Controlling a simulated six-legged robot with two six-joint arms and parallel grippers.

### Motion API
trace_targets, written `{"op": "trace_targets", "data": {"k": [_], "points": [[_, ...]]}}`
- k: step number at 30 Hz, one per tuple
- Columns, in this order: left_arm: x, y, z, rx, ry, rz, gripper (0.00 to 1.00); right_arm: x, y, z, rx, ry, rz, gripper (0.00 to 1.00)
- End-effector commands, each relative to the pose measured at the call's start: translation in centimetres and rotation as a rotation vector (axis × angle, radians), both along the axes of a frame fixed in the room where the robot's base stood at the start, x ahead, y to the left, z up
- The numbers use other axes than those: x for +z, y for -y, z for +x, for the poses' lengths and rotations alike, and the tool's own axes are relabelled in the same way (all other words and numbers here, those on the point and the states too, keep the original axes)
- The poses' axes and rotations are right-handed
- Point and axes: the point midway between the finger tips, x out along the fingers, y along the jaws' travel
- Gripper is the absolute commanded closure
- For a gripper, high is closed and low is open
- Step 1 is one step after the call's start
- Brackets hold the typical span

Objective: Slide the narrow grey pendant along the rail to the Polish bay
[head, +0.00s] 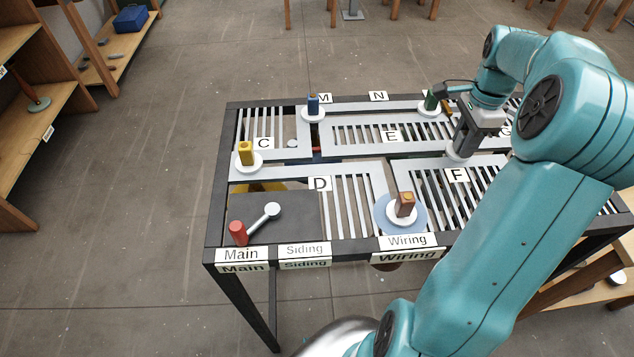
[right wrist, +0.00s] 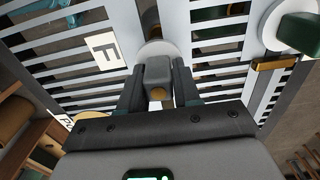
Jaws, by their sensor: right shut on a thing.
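My right gripper (head: 464,146) reaches down to the slotted rail table near the label F. In the right wrist view the gripper (right wrist: 156,74) has its two dark fingers on either side of a grey block (right wrist: 158,72), shut on it. This block appears to be the narrow grey pendant's top. A pale round disc (head: 459,153) shows below the fingers, on the light rail strip (head: 430,163). The gripper hides most of the pendant in the head view. No label reading Polish is legible. My left gripper is not in view.
Other handles stand on the table: blue (head: 313,104), yellow (head: 246,153), red (head: 238,233), brown (head: 405,204) and green (head: 430,100). The green one is close behind my gripper. Front labels read Main (head: 240,255), Siding (head: 303,250) and Wiring (head: 407,241). My right arm covers the table's right side.

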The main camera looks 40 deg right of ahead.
Motion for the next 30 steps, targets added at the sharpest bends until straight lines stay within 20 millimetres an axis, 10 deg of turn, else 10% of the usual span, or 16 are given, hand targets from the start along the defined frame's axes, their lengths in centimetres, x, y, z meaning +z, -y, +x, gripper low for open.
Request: {"op": "trace_targets", "data": {"k": [30], "points": [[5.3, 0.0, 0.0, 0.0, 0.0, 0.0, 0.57, 0.2, 8.4, -7.1, -0.002, -0.002, 0.001, 1.0]]}}
